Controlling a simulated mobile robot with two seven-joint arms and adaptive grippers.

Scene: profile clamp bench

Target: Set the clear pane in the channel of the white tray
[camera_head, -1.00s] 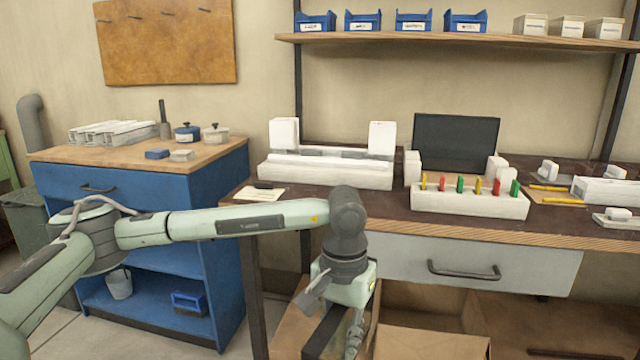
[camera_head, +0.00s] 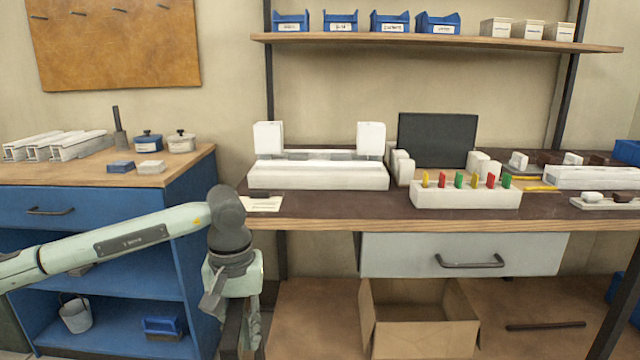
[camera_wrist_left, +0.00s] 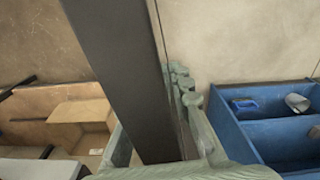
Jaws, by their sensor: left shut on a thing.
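My left gripper (camera_head: 238,325) hangs low in front of the bench's left end, pointing down. It is shut on a flat, dark-looking slab, taken as the clear pane (camera_wrist_left: 115,60); in the left wrist view it runs between the fingers (camera_wrist_left: 155,135). It looks dark grey and I cannot see through it. Its lower end is out of the head view. The long white tray (camera_head: 318,178) lies on the bench, with a channel along its top and upright white blocks (camera_head: 268,138) at its back corners. The gripper is below and left of it, apart. My right gripper is not in view.
A white block (camera_head: 466,196) with coloured pegs stands right of the tray, before a dark upright panel (camera_head: 437,140). A dark item on paper (camera_head: 262,202) lies at the bench's left. A blue cabinet (camera_head: 100,215) is left; an open cardboard box (camera_head: 425,338) lies below.

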